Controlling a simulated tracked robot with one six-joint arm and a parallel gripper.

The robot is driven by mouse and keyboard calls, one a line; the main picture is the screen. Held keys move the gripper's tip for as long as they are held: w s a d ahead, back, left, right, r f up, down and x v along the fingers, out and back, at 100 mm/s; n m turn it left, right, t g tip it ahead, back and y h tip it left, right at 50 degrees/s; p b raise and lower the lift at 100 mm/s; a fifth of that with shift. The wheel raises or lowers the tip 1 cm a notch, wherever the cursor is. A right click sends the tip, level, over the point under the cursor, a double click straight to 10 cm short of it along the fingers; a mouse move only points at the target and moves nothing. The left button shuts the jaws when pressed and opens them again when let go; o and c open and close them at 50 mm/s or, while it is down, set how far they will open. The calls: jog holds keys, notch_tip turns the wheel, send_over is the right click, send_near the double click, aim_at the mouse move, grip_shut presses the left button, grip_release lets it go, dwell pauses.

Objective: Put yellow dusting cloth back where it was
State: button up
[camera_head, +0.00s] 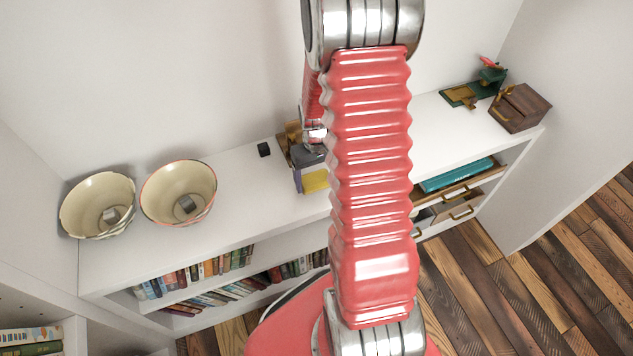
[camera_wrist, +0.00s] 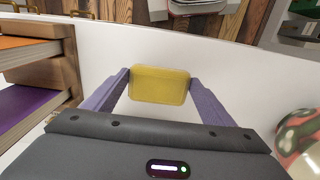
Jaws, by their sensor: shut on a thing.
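The yellow dusting cloth (camera_wrist: 160,84) is a small folded block between the two purple fingers of my gripper (camera_wrist: 160,88) in the wrist view. My gripper is shut on it, with one finger on each side. In the head view the cloth (camera_head: 315,181) shows beside my arm, over the white top of the low bookcase (camera_head: 243,190). My arm hides much of the middle of that top. I cannot tell whether the cloth touches the surface.
Two cream bowls (camera_head: 97,205) (camera_head: 178,193) stand at the left. A small black block (camera_head: 264,149) lies right of them. A wooden holder with books (camera_wrist: 35,75) is close by my gripper. A brown wooden box (camera_head: 520,108) stands at the right end. A drawer below holds a teal book (camera_head: 457,174).

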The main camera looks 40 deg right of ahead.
aim_at(317, 182)
jog(key=shift+f, duration=0.9)
jog(key=o, duration=1.1)
jog(key=shift+f, duration=0.1)
notch_tip(317, 182, up, 12)
